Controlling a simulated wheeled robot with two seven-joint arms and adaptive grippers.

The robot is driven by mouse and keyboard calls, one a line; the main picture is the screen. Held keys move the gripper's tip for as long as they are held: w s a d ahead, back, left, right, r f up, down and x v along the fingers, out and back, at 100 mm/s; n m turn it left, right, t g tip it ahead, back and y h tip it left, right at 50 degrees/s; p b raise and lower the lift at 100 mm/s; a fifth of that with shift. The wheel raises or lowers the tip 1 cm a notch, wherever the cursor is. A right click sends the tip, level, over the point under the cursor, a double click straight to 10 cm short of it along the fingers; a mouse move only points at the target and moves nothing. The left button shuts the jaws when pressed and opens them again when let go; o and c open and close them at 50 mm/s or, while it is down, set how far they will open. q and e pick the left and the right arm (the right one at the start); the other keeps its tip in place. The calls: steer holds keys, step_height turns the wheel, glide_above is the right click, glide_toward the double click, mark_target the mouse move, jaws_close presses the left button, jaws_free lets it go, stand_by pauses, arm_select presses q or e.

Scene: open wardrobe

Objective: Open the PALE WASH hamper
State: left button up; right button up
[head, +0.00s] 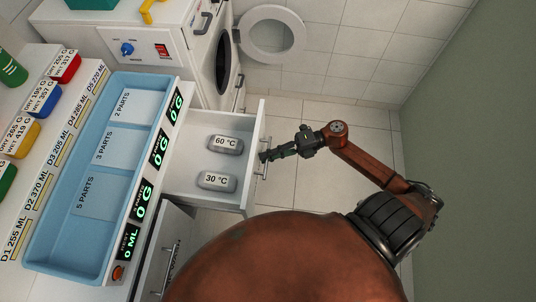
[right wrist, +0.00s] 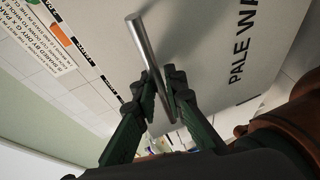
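The PALE WASH hamper front (right wrist: 205,50) shows in the right wrist view as a pale panel with the lettering "PALE WA", the rest cut off. A metal bar handle (right wrist: 142,45) stands out from it. My right gripper (right wrist: 163,84) has its two fingers closed around this bar. In the head view the right gripper (head: 266,156) is at the front of a pulled-out white drawer (head: 254,184). I cannot tell from the head view whether the lettered front belongs to this drawer. My left gripper is not in view.
Grey blocks marked 60 °C (head: 225,144) and 30 °C (head: 216,181) lie in the drawer. A blue tray (head: 55,235) covers much of the counter. A washing machine (head: 222,60) with its round door (head: 272,35) open stands beyond. Tiled floor right of the drawer is clear.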

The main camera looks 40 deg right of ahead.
steer(key=o, duration=0.4)
steer(key=shift+c, duration=0.2)
steer(key=shift+d, duration=0.15)
steer(key=v, duration=1.1)
steer(key=shift+s+d, duration=0.25)
steer(key=shift+d, duration=0.1)
